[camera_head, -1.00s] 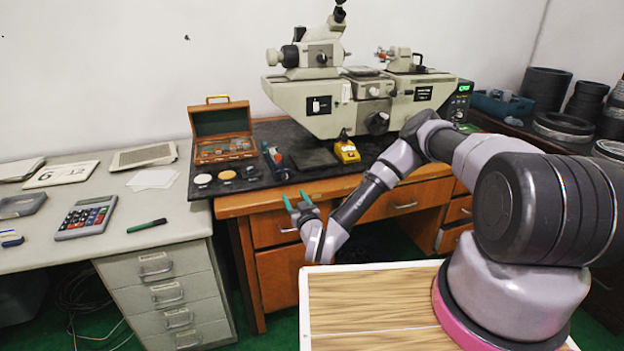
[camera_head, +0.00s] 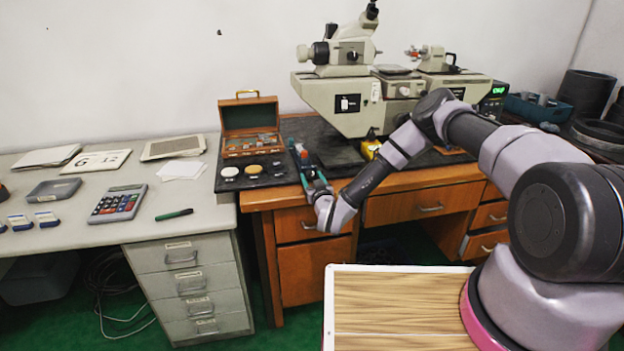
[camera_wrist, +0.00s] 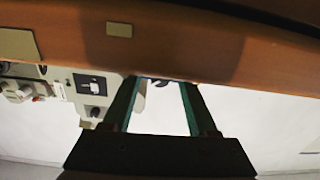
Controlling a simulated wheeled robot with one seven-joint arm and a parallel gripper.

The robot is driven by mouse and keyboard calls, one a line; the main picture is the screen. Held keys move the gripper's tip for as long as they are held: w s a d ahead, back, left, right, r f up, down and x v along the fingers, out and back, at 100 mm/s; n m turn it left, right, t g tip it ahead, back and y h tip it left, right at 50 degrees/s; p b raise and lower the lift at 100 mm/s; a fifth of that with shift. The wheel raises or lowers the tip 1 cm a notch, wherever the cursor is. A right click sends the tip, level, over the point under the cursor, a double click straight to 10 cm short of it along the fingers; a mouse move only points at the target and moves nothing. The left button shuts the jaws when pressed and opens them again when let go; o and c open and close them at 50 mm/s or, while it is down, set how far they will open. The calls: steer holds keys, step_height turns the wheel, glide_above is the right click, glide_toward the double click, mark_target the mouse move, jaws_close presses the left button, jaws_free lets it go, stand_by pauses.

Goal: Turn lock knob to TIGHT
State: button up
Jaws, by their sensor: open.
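The grey-beige measuring machine (camera_head: 335,92) stands at the back of the wooden desk. A black plate with a white piece (camera_head: 348,103) is on its front; a similar plate shows at the left of the wrist view (camera_wrist: 90,85). I cannot tell whether this is the lock knob, and no TIGHT mark is readable. My arm covers part of the machine's lower right front. My gripper (camera_head: 313,182) is at the desk's front edge, left of and below the machine, apart from it. In the wrist view its two green fingers (camera_wrist: 162,88) are spread with nothing held between them.
An open wooden case (camera_head: 250,128), several small discs (camera_head: 253,169) and slim tools (camera_head: 301,152) lie near the gripper. A yellow object (camera_head: 370,148) sits below the machine. Brown wood (camera_wrist: 180,40) fills the top of the wrist view. The grey desk (camera_head: 110,225) is at left.

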jaws_close()
steer(key=shift+f+m, duration=0.1)
steer(key=shift+m, duration=1.5)
jaws_free()
steer(key=shift+s, duration=0.15)
steer(key=v, duration=1)
steer(key=shift+s+d, duration=0.15)
steer(key=shift+s, duration=0.15)
